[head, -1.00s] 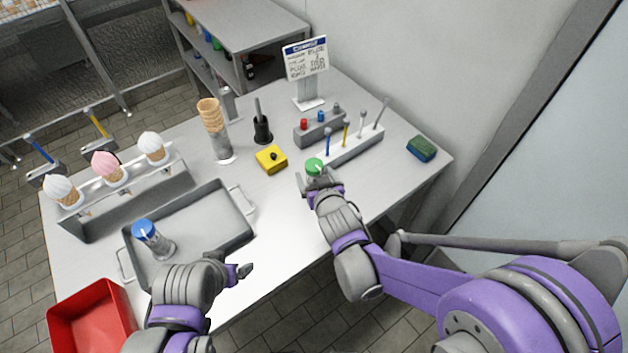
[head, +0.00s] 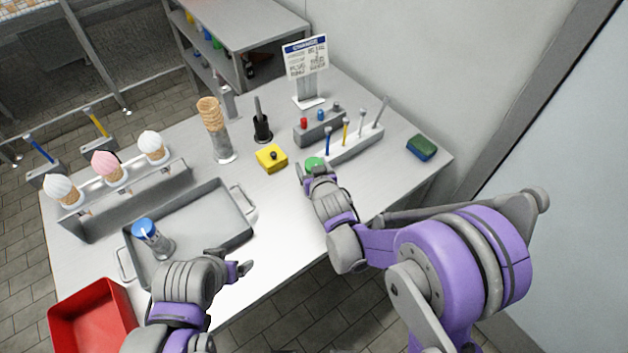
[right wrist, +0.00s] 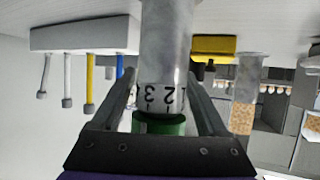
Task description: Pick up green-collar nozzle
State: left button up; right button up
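The green-collar nozzle (head: 314,163) stands on the table in front of the white holder. In the head view my right gripper hides most of it. In the right wrist view its clear body with black digits (right wrist: 166,60) and its green collar (right wrist: 160,125) show upside down. My right gripper (head: 310,173) is at the nozzle, its two fingers spread on either side of it. The right fingertip looks close to the body; contact is not clear. My left gripper (head: 238,262) is open and empty near the table's front edge, right of the tray.
A blue-capped nozzle (head: 152,240) stands in the grey tray (head: 215,195). The white holder (head: 360,147) with several upright sticks and a yellow block (head: 272,158) are near the right gripper. A green-blue sponge (head: 421,147) lies at the right.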

grip_shut()
jog(key=shift+r, duration=0.1)
